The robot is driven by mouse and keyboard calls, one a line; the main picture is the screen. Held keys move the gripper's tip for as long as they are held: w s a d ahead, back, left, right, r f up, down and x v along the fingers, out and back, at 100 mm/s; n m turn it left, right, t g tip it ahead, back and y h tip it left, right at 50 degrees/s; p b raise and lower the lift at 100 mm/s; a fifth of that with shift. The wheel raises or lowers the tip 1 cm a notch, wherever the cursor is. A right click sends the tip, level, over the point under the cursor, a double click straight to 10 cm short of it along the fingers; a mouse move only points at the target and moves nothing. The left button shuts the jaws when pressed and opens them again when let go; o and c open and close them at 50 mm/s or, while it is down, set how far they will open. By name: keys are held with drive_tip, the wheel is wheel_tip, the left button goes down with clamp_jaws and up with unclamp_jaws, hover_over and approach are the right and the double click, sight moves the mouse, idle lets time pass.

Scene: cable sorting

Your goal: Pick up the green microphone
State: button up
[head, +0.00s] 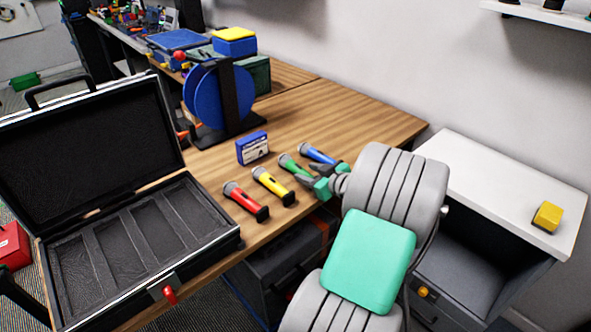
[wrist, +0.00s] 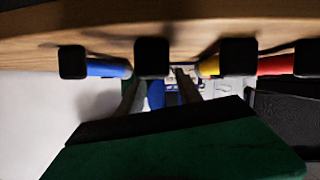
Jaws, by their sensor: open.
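The green microphone (head: 289,163) lies on the wooden table between the blue microphone (head: 318,154) and the yellow microphone (head: 272,184), its head pointing away from me. My gripper (head: 312,172) is open and low at its near end, with the fingers over or beside its handle. In the wrist view, the fingers (wrist: 160,92) point toward the row of microphones. A dark square end (wrist: 152,57), apparently the green one's, sits just above the gap between them. My gripper partly hides the green handle, and I cannot tell whether the fingers touch it.
A red microphone (head: 245,201) lies left of the yellow one. An open black case (head: 208,262) with empty compartments stands at the left. A small blue box (head: 252,148) and a blue spool (head: 203,98) stand behind. The table's right rear is clear.

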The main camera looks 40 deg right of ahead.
sight(299, 171)
drive_tip(key=x, duration=0.5)
drive_tip(key=shift+w+d+f, duration=0.15)
drive_tip(key=shift+w+f, duration=0.05)
drive_tip(key=shift+f, duration=0.15)
clamp_jaws()
